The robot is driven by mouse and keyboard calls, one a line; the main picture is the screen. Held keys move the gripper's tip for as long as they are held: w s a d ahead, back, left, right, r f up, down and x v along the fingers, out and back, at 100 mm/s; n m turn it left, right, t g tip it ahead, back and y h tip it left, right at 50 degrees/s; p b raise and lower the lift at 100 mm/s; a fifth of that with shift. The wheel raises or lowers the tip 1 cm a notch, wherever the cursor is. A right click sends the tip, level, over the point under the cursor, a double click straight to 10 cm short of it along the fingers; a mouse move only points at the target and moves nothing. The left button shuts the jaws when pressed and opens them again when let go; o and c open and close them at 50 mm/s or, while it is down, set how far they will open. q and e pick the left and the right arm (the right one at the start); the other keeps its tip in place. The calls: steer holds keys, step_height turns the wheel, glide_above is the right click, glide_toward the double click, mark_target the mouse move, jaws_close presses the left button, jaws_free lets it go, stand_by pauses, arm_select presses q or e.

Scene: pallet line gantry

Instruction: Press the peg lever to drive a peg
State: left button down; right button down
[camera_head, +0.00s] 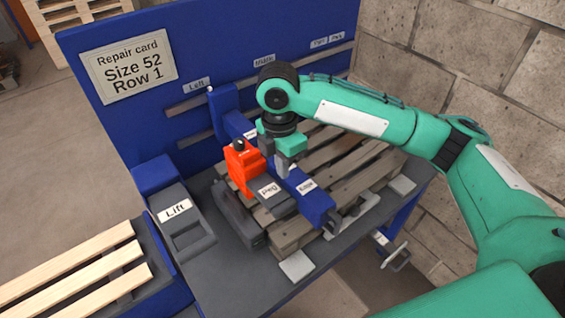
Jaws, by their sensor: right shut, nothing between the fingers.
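The dark grey lever labelled "Peg" (275,199) sits at the front of the blue gantry (316,203), beside an orange tool block (236,171) with a black knob on top. My right gripper (283,171) reaches in from the right and points down over the gantry, just behind the "Peg" label. It is shut and empty. I cannot tell whether its tips touch the lever. My right wrist and gripper hide part of the gantry beam. My left gripper is not in view.
A wooden pallet (365,183) lies under the gantry on the grey table (224,259). A grey "Lift" pedal-like box (183,225) stands left. The blue back panel (215,50) carries a repair card (128,70) reading "Size 52 Row 1". Loose planks (80,275) lie front left.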

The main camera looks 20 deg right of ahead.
mark_target(285, 205)
steer(key=f+p, duration=0.1)
steer(key=f, duration=0.2)
steer(key=f+p, duration=0.1)
steer(key=f, duration=0.2)
steer(key=f+p, duration=0.1)
steer(key=f, duration=0.2)
steer(key=shift+s+d+f, duration=0.15)
steer(key=shift+s+f, duration=0.05)
steer(key=shift+s, duration=0.15)
steer(key=shift+f+p, duration=0.3)
steer(key=shift+f, duration=0.35)
